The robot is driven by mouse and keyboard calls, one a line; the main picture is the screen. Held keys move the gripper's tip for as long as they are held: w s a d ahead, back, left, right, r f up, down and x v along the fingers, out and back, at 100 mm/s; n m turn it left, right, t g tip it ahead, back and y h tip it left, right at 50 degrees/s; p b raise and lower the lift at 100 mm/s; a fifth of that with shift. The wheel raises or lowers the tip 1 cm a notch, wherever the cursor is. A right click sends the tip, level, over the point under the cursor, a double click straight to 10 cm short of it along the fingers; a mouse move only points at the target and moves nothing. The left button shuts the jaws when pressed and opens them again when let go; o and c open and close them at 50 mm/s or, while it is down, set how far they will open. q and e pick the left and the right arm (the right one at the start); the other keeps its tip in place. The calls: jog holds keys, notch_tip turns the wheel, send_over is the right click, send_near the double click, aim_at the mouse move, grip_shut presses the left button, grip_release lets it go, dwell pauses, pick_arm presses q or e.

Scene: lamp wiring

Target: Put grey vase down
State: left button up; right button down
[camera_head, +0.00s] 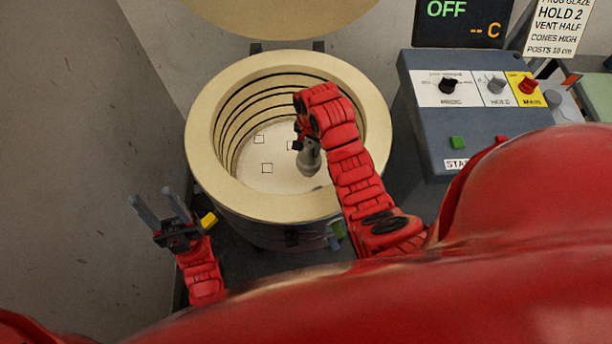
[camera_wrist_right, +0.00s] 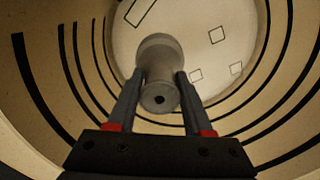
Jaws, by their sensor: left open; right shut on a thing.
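The grey vase (camera_head: 309,158) is inside the round kiln (camera_head: 204,140), over the right part of its pale floor. My right gripper (camera_head: 303,138) reaches down into the kiln and is shut on the vase. In the right wrist view my right gripper's two fingers (camera_wrist_right: 154,92) sit on either side of the vase (camera_wrist_right: 160,60), near its open mouth. I cannot tell whether its base touches the floor. My left gripper (camera_head: 160,207) is open and empty, outside the kiln at its lower left.
The kiln floor (camera_head: 285,180) has several square outlines, which also show in the right wrist view (camera_wrist_right: 217,35). Dark grooves ring the wall. The raised lid (camera_head: 280,15) is behind. A control box (camera_head: 450,125) stands right, under a display (camera_head: 465,22) reading OFF.

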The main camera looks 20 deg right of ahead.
jog(key=shift+w+a+r+m, duration=0.25)
jog(key=shift+w+r+m, duration=0.65)
jog(key=shift+m, duration=0.3)
jog(key=shift+s+f, duration=0.1)
jog(key=shift+f, duration=0.15)
notch_tip(320, 180, down, 5)
jog(key=shift+r+p, duration=0.1)
jog(key=shift+p, duration=0.25)
jog(key=shift+f+p, duration=0.45)
jog(key=shift+f, duration=1.8)
jog(key=shift+c, duration=1.5)
grip_release()
jog(key=shift+f, duration=0.1)
